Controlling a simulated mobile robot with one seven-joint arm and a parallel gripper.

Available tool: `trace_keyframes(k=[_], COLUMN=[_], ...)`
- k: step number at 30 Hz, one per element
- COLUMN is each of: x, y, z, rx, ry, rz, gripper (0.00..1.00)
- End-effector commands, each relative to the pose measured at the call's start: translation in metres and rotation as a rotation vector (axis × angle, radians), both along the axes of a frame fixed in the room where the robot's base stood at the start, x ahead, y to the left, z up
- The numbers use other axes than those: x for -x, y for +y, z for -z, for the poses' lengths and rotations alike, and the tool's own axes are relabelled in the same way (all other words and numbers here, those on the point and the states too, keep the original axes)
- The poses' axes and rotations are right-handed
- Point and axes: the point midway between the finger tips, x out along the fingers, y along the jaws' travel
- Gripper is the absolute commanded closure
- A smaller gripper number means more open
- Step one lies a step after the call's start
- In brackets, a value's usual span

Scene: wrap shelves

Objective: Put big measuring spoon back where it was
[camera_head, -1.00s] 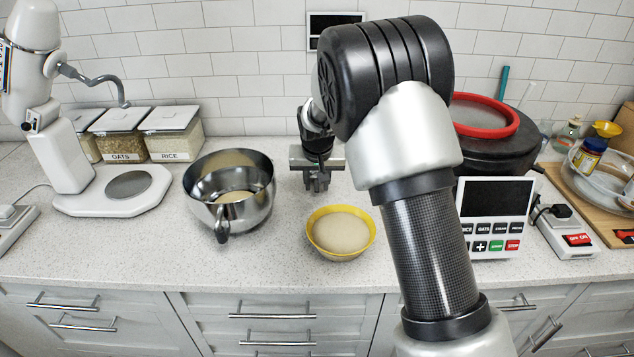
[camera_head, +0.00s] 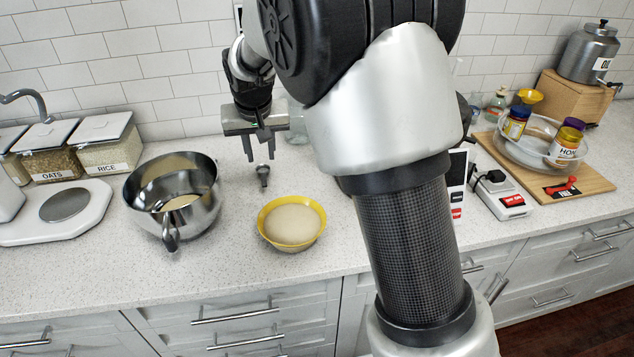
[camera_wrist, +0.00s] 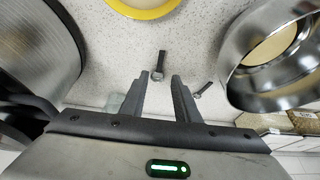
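A small dark-handled measuring spoon (camera_head: 263,175) lies on the counter just below my gripper. It also shows in the wrist view (camera_wrist: 158,65), ahead of the fingertips and apart from them. A second, smaller-looking spoon (camera_wrist: 203,89) lies to its right in the wrist view; I cannot pick it out in the head view. The nearer one looks bigger. My gripper (camera_head: 262,156) points down above the counter, behind the yellow bowl, with its fingers apart. The wrist view (camera_wrist: 160,76) shows nothing between them.
A metal bowl (camera_head: 147,203) stands left of the spoon, and a yellow bowl (camera_head: 266,232) with pale contents stands in front. A scale (camera_head: 50,228) and labelled containers (camera_head: 102,130) are at left. A cutting board (camera_head: 595,184) with a glass bowl is at right.

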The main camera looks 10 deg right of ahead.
Motion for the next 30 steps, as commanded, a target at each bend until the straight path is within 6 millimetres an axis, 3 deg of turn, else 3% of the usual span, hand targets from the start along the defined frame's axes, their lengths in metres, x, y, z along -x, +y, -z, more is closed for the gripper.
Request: trace_keyframes(k=[5, 9, 13, 18, 21, 25, 30], x=[0.036, 0.103, 0.175, 0.26, 0.295, 0.321, 0.328], y=[-0.03, -0.069, -0.098, -0.123, -0.131, -0.135, -0.137], z=[-0.042, -0.085, -0.109, -0.112, -0.106, -0.097, -0.093], rx=[-0.026, -0.05, -0.055, -0.032, -0.015, 0.002, 0.007], ry=[-0.012, -0.028, -0.047, -0.075, -0.086, -0.092, -0.093], rz=[0.014, 0.018, 0.012, 0.006, 0.005, 0.003, 0.002], gripper=[0.71, 0.71, 0.71, 0.71, 0.71, 0.71, 0.71])
